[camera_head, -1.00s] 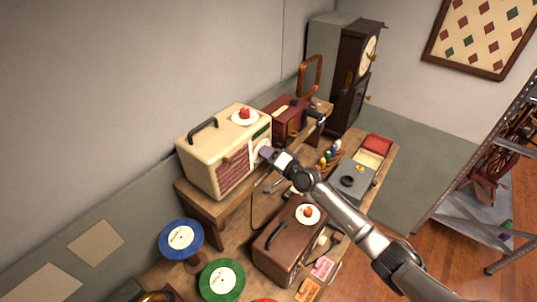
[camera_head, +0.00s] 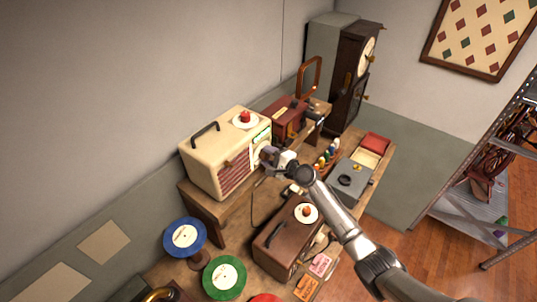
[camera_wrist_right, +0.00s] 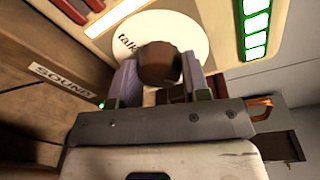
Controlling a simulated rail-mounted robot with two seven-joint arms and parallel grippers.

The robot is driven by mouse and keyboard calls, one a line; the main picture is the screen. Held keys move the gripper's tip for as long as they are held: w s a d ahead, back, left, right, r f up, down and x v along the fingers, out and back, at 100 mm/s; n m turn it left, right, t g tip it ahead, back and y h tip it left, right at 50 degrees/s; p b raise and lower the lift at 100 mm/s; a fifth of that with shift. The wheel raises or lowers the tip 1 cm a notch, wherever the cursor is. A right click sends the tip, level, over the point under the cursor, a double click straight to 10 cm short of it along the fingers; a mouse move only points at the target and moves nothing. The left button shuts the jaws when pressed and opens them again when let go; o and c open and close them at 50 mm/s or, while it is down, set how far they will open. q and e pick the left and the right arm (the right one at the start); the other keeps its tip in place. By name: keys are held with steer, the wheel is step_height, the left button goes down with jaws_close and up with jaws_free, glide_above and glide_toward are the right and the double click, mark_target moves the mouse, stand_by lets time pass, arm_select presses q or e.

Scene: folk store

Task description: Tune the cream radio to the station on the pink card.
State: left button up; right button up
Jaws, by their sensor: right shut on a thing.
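The cream radio (camera_head: 213,165) stands upright on a raised wooden shelf, with a black handle on top. Its lit green display (camera_wrist_right: 256,30) shows in the right wrist view. My right gripper (camera_head: 268,155) is at the radio's front and shut on the brown knob (camera_wrist_right: 158,63), with one finger on each side. A white disc (camera_wrist_right: 188,30) behind the knob shows the letters "talk"; the rest of its lettering is hidden. The pink card (camera_head: 320,265) lies at the bench's front edge, its writing too small to read. My left gripper is not in view.
A brown radio (camera_head: 283,240) with a plate on top stands below, near my right arm. An orange card (camera_head: 307,288) lies beside the pink one. A red radio (camera_head: 287,118) and a grey box (camera_head: 350,178) stand farther right. A "SOUND" label (camera_wrist_right: 64,80) is on the shelf edge.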

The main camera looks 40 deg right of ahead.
steer(key=shift+m, duration=0.5)
stand_by(0.3)
steer(key=o, duration=0.9)
steer(key=shift+s, duration=0.15)
steer(key=shift+s+d+p, duration=0.15)
steer(key=shift+s+p, duration=0.15)
steer(key=shift+s, duration=0.05)
steer(key=shift+b+v, duration=0.5)
steer(key=shift+v, duration=5.95)
